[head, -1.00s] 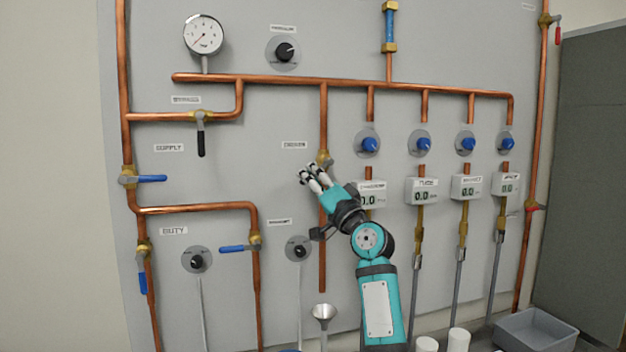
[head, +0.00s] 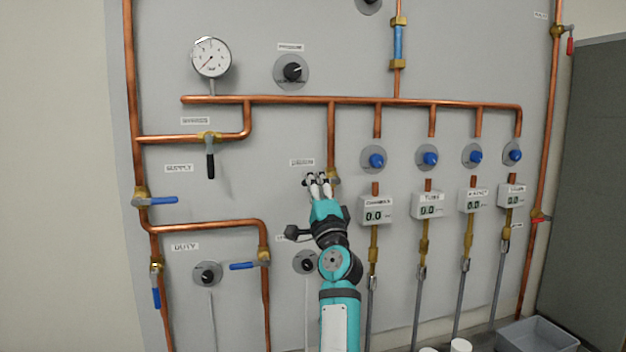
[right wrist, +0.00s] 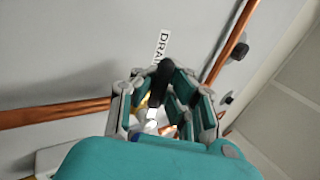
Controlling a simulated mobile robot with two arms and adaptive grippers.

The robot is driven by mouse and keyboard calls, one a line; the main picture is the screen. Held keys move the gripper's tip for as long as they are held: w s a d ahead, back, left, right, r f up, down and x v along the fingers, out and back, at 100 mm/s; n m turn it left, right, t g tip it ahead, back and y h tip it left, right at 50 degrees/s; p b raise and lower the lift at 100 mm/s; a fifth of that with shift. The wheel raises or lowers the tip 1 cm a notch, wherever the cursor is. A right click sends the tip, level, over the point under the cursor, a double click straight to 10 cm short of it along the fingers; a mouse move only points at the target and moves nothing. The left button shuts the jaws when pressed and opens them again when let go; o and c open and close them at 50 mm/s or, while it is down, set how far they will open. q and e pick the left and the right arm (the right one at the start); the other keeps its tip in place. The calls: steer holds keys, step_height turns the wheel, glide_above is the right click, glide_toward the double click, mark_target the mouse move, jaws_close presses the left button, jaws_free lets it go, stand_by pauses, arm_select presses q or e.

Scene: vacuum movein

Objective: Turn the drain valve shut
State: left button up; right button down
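The drain valve (head: 334,176) is a brass body on the vertical copper pipe below the manifold, beside the DRAIN label (head: 302,162). My right gripper (head: 318,181) is at the valve and covers its lever in the head view. In the right wrist view, the black lever (right wrist: 152,84) stands between the spread fingers of the right gripper (right wrist: 160,92), with gaps at its sides. The fingers are open and not closed on it. Part of the brass valve body shows behind the fingers. My left gripper is not in view.
Blue knobs (head: 376,160) and digital meters (head: 376,209) line the panel to the right. The supply lever (head: 162,200) and bypass lever (head: 211,165) are to the left. A grey tub (head: 538,335) stands at lower right.

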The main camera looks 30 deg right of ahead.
steer(key=shift+w+f, duration=0.15)
steer(key=shift+f, duration=0.3)
steer(key=c, duration=1.3)
jaws_free()
steer(key=shift+s+r, duration=0.3)
steer(key=shift+r, duration=0.05)
steer(key=shift+f, duration=0.1)
steer(key=shift+s+a+f, duration=0.1)
steer(key=shift+s+f, duration=0.15)
steer(key=shift+s, duration=0.05)
steer(key=v, duration=1.1)
